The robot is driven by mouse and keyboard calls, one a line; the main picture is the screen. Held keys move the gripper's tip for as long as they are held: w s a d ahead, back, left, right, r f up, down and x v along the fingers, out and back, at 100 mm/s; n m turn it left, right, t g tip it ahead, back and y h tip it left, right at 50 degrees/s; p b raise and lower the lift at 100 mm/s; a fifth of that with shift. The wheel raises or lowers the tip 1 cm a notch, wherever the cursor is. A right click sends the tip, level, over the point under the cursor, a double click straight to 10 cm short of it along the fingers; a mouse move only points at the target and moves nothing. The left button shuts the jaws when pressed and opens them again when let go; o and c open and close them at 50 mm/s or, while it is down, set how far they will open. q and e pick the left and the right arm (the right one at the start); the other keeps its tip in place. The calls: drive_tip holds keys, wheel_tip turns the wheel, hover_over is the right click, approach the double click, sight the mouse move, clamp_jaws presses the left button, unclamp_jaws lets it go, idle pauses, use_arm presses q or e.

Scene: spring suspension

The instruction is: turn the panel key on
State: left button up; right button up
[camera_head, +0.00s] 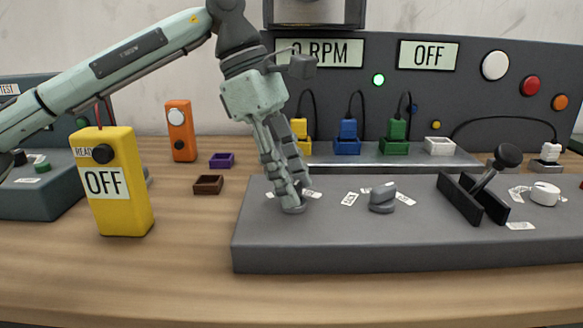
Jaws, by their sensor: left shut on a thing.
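My left gripper (291,205) reaches down onto the left end of the grey control panel (330,255). Its fingers are shut on a small key (295,209) at the panel's top surface. The fingers cover most of the key, so its turn position cannot be told. A large display (429,55) on the back wall panel reads OFF. My right gripper is not in view.
A grey knob (382,197), a black lever (490,180) and a white dial (545,193) stand right of the key. A yellow meter (112,185) reading OFF and an orange box (180,130) stand at left. Colored connectors (347,138) stand behind. The table front is clear.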

use_arm(q)
drive_tip(key=shift+m+g+p, duration=0.4)
drive_tip(key=shift+m, duration=0.7)
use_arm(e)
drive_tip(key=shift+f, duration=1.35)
use_arm(q)
drive_tip(key=o, duration=1.2)
drive_tip(key=shift+c, duration=0.2)
drive_tip(key=v, duration=1.2)
drive_tip(key=shift+d, duration=0.3)
drive_tip(key=shift+r, duration=0.1)
